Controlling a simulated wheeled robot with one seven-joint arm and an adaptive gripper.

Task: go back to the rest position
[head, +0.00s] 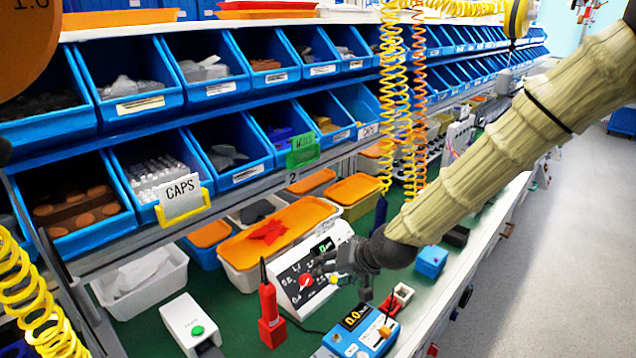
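A white device with a sloped front panel (290,289) stands on the green bench in the lower middle. It bears a red rotary knob (306,281), a yellow button (334,280) and a small dark display with green figures (323,247). My gripper (325,268) reaches in from the right, in front of the panel's right part, close to the red knob. I cannot tell whether it touches the panel. Its dark fingers are small and overlap the panel, so their opening is unclear. No object shows clearly in them. The gripper hides part of the panel's right side.
A red upright tool (269,312) stands just left of the device's front. A blue meter (362,332) sits in front, and a white box with a green button (192,325) at left. Blue bins (235,150) line the shelf; yellow coiled hoses (394,95) hang behind.

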